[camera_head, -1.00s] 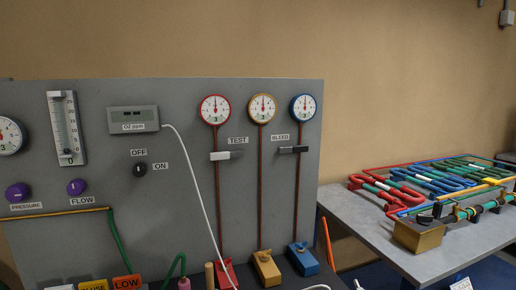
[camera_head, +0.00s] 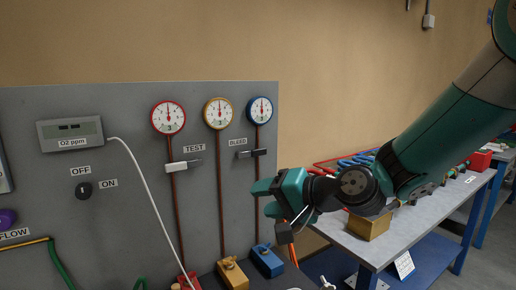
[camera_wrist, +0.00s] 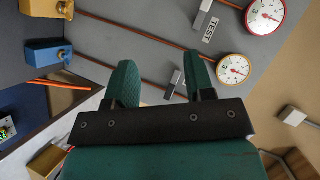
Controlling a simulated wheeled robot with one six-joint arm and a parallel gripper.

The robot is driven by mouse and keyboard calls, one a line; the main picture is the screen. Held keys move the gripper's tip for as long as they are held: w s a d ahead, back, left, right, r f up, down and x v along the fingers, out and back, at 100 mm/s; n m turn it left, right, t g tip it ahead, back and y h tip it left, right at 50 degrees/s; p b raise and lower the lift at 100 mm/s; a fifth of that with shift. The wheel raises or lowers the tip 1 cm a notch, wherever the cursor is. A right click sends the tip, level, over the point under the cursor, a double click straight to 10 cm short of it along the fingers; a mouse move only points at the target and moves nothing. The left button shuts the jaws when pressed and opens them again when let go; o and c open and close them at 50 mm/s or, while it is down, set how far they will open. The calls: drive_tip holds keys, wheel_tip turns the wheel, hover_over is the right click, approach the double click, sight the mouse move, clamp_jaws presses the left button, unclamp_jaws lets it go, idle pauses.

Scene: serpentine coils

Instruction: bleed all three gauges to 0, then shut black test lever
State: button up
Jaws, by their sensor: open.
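Three round gauges hang on the grey panel: red-rimmed (camera_head: 168,118), yellow-rimmed (camera_head: 218,113) and blue-rimmed (camera_head: 259,110). Their needles point roughly up; exact readings are too small to tell. A white lever (camera_head: 184,166) sits on the red gauge's line by the TEST label (camera_head: 194,148). A black lever (camera_head: 252,153) sits on the blue gauge's line by the BLEED label (camera_head: 238,142). Both lie roughly level. My gripper (camera_head: 263,198) is open and empty, below the black lever. In the wrist view the black lever (camera_wrist: 175,83) appears between the fingers; the blue gauge is hidden there.
Red, yellow (camera_head: 232,275) and blue (camera_head: 267,261) blocks stand at the line bottoms. A white cable (camera_head: 150,190) hangs across the panel. A table (camera_head: 345,238) with coloured coils and a brass block (camera_head: 368,226) stands right, partly behind my arm.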

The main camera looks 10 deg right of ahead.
drive_tip(key=w+d+r+m+t+h, duration=0.2)
drive_tip(key=w+d+m+t+h, duration=0.2)
drive_tip(key=w+d+m+t, duration=0.45)
drive_tip(key=g+p, duration=0.2)
drive_tip(key=p, duration=0.9)
approach(261, 153)
drive_tip(key=shift+m+t, duration=0.25)
drive_tip(key=shift+m, duration=0.2)
drive_tip(key=x, duration=0.8)
drive_tip(key=shift+w+a, duration=0.25)
drive_tip(key=shift+w, duration=0.1)
drive_tip(key=shift+w+a+f, duration=0.15)
drive_tip(key=shift+w, duration=0.3)
clamp_jaws()
